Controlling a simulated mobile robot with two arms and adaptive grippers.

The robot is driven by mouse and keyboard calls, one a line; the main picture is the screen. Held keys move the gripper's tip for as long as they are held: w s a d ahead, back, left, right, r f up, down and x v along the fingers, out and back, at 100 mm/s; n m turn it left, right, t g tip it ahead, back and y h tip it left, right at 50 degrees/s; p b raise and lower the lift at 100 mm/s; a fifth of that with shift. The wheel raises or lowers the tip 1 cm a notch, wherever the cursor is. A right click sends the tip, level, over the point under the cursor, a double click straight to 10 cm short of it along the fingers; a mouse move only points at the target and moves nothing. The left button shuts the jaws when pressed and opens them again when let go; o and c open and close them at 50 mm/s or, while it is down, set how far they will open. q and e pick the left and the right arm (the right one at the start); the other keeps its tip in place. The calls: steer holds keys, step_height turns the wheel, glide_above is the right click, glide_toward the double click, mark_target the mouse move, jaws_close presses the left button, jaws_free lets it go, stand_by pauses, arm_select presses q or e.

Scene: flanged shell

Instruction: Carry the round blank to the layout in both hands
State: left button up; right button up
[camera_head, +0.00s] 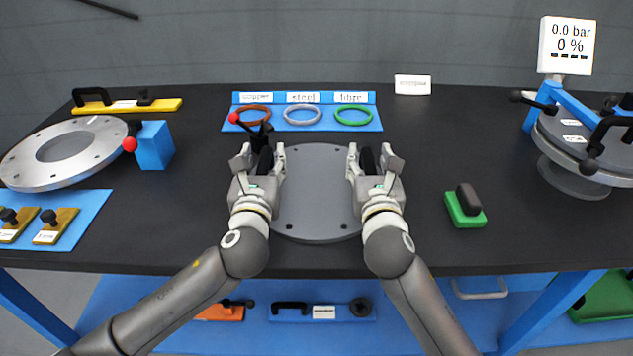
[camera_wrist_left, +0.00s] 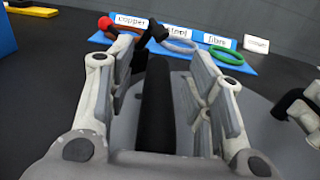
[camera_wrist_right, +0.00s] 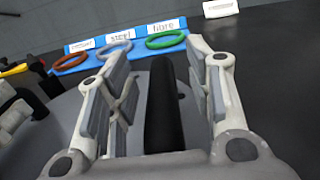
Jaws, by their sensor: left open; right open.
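The round blank (camera_head: 318,195) is a flat grey disc lying on the black table at the middle, with small holes near its edge. A black upright handle shows on each side of it. My left gripper (camera_head: 261,160) is open, with its fingers on either side of the left black handle (camera_wrist_left: 156,105). My right gripper (camera_head: 372,160) is open around the right black handle (camera_wrist_right: 160,105). Gaps show between fingers and handles in both wrist views. The grippers hide the disc's left and right edges. I cannot tell which area is the layout.
A blue board (camera_head: 227,124) behind the disc holds copper, steel and fibre rings; a red-knobbed black lever (camera_head: 236,118) stands beside it. A holed metal flange (camera_head: 92,135) and blue block (camera_head: 153,146) lie left. A green block (camera_head: 466,208) and a clamped disc fixture (camera_head: 575,150) stand right.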

arm_select(q)
jaws_close()
arm_select(e)
jaws_close()
stand_by(0.4)
arm_select(q)
steer(key=shift+w+r, duration=0.15)
steer(key=shift+r, duration=0.15)
arm_select(e)
steer(key=shift+w+r, duration=0.1)
steer(key=shift+r, duration=0.2)
